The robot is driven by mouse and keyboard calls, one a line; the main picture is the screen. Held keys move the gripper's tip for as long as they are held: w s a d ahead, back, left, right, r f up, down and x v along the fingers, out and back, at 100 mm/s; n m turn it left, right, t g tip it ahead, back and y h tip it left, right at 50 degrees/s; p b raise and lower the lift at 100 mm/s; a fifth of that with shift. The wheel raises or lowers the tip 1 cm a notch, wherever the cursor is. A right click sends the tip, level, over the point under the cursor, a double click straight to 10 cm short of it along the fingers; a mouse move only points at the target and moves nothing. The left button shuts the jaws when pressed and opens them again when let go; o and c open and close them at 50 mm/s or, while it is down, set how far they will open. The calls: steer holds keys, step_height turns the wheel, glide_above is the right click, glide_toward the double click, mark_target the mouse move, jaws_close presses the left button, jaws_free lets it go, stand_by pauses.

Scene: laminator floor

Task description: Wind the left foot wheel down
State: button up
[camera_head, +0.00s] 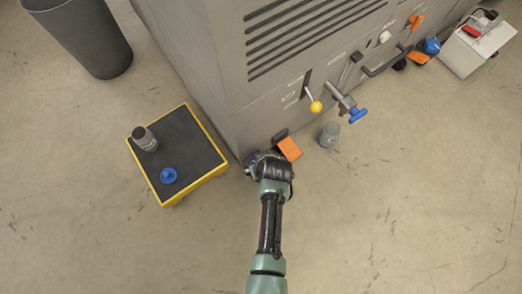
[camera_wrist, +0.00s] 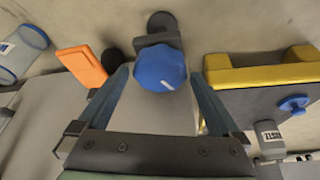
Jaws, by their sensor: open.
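The blue left foot wheel (camera_wrist: 160,66) has a white mark on its face and sits at a dark bracket low on the machine's corner. In the wrist view it lies between my gripper's (camera_wrist: 158,74) two fingers, which stand open on either side of it. A gap seems to show at each side, so I cannot see the fingers touching the wheel. In the head view my gripper (camera_head: 261,162) is at the near corner of the grey machine (camera_head: 210,75) and hides most of the wheel.
A black-topped yellow step (camera_head: 192,125) with a dark canister (camera_head: 145,139) and a blue knob (camera_head: 168,175) stands left of my gripper. An orange pedal (camera_head: 289,148) and a grey cup (camera_head: 329,134) are close on the right. Open floor lies in front.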

steer(key=p+v, duration=0.9)
steer(key=v, duration=0.3)
steer(key=shift+r, duration=0.3)
steer(key=shift+s, duration=0.15)
